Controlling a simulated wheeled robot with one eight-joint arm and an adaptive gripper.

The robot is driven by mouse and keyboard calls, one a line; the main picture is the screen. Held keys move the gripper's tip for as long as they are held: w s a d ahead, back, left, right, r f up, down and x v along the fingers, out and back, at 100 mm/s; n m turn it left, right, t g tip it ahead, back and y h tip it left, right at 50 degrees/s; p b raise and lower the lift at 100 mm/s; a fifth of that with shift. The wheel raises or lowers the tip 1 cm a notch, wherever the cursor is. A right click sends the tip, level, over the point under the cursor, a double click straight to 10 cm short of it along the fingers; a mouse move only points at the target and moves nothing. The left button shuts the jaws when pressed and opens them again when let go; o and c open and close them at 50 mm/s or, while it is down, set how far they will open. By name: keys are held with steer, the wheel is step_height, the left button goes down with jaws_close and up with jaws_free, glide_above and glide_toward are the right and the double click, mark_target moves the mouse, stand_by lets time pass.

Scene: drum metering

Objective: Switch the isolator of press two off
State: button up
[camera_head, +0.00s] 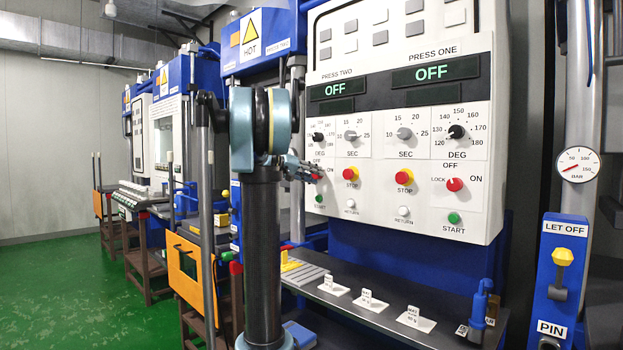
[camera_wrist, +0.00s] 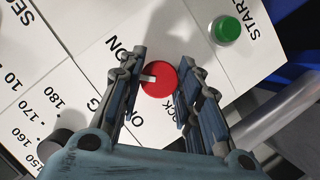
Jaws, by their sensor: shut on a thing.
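The isolator of press two is a red round knob with a white pointer mark, clear in the wrist view (camera_wrist: 160,80). In the head view it is mostly hidden by my gripper (camera_head: 305,170). My gripper, also in the wrist view (camera_wrist: 161,84), has its two fingers on either side of the knob and is shut on it. The white mark points left in the wrist view, between the ON label (camera_wrist: 118,57) and a partly hidden label. The press two display (camera_head: 335,88) reads OFF.
The green START button (camera_wrist: 226,30) is close to the knob. A dark shelf (camera_head: 385,308) with small cards juts out below. Green floor is clear at left.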

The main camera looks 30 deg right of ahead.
steer(key=n+h, duration=0.1)
steer(key=n, duration=0.2)
steer(key=n+g+h, duration=0.1)
steer(key=n+h, duration=0.1)
steer(key=n, duration=0.2)
steer(key=n+h, duration=0.1)
steer(key=n, duration=0.2)
steer(key=shift+w+f+n, duration=0.15)
steer(key=shift+f+n, duration=0.1)
steer(key=shift+n, duration=0.15)
steer(key=shift+h, duration=0.3)
steer(key=o, duration=1)
steer(key=shift+o, duration=0.2)
steer(key=shift+a, duration=0.1)
steer(key=a+f, duration=0.1)
steer(key=a, duration=1)
steer(key=shift+w+a+f, duration=0.25)
steer(key=shift+w+a, duration=0.05)
steer(key=shift+a, duration=0.1)
